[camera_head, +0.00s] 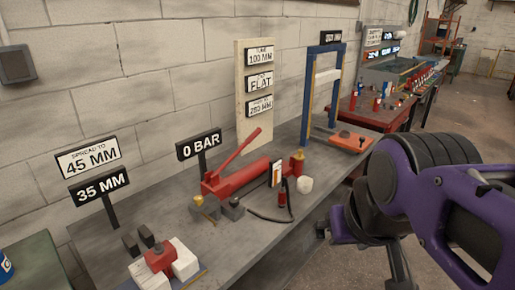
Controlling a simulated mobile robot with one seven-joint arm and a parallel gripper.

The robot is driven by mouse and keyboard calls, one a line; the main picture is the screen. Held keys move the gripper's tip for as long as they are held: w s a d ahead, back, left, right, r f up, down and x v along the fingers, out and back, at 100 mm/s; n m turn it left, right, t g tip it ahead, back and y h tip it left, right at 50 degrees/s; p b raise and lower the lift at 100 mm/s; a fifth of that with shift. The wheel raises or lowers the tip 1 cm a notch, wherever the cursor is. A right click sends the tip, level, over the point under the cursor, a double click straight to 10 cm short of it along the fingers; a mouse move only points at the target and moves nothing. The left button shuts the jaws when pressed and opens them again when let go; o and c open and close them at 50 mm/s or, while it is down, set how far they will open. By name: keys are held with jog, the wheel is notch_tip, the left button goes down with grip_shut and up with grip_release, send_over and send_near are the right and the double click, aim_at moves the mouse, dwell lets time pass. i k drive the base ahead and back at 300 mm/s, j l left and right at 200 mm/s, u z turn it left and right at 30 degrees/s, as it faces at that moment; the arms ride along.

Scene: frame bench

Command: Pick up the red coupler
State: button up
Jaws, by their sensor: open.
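A small red cylinder, which looks like the red coupler (284,200), stands on the grey bench (240,240) at the end of a black hose (266,215). It is in front of the red hand pump (240,178) and left of a small white block (305,185). My gripper (362,255) is at the right, beyond the bench's front edge. It is open, apart from the coupler, with nothing seen between its fingers. My purple arm hides part of the gripper.
A blue frame (308,95) stands behind, with an orange block (350,142) at its foot. Signs on posts, including the 0 BAR sign (199,144), stand along the wall. White and red blocks (160,259) sit at the near left. The bench front is mostly bare.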

aim_at(282, 195)
jog(key=u, duration=1.3)
jog(key=l, duration=0.4)
jog(key=i+l, duration=0.15)
jog(key=l, duration=0.25)
jog(key=u, duration=0.05)
